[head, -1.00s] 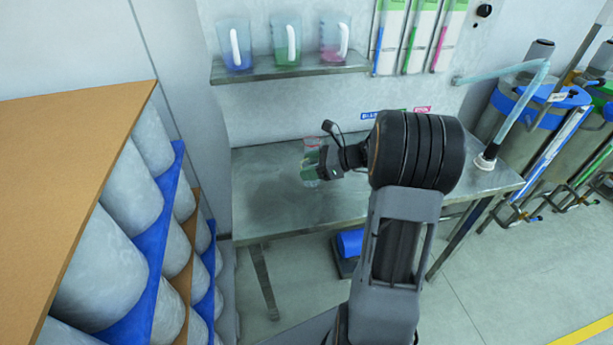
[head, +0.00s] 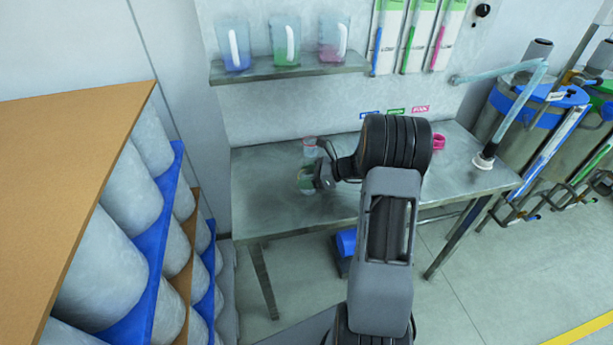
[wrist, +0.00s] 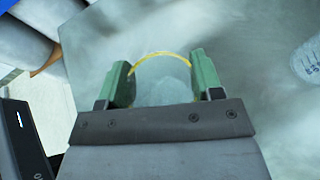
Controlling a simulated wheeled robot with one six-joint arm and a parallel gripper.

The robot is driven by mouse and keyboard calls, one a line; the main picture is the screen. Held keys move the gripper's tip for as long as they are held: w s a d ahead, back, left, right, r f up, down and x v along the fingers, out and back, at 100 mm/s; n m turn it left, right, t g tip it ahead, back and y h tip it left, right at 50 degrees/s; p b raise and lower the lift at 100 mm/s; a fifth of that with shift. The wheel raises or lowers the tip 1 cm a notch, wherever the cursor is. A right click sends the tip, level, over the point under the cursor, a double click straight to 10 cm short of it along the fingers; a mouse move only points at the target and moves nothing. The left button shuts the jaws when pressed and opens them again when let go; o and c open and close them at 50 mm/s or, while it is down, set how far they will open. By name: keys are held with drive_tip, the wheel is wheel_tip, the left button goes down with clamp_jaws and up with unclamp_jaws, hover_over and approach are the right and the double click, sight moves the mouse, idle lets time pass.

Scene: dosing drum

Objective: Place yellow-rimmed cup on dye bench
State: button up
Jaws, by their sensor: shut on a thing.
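The yellow-rimmed cup (wrist: 160,80) is clear, and its yellow rim arcs between the green fingers of my gripper (wrist: 161,84) in the wrist view. My gripper is shut on it, one finger on each side. In the head view my gripper (head: 309,181) is over the left part of the dye bench (head: 265,205), a grey metal table. The cup is mostly hidden by the fingers there. I cannot tell whether its base touches the bench top.
A clear cup with a reddish rim (head: 310,147) stands just behind my gripper. A pink object (head: 439,142) is farther right on the bench. Three jugs stand on the wall shelf (head: 290,70). A rack of grey rolls (head: 130,190) is at left. The bench's front left is bare.

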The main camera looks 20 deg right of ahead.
drive_tip(key=shift+f, duration=0.15)
drive_tip(key=shift+f, duration=0.15)
drive_tip(key=o, duration=0.9)
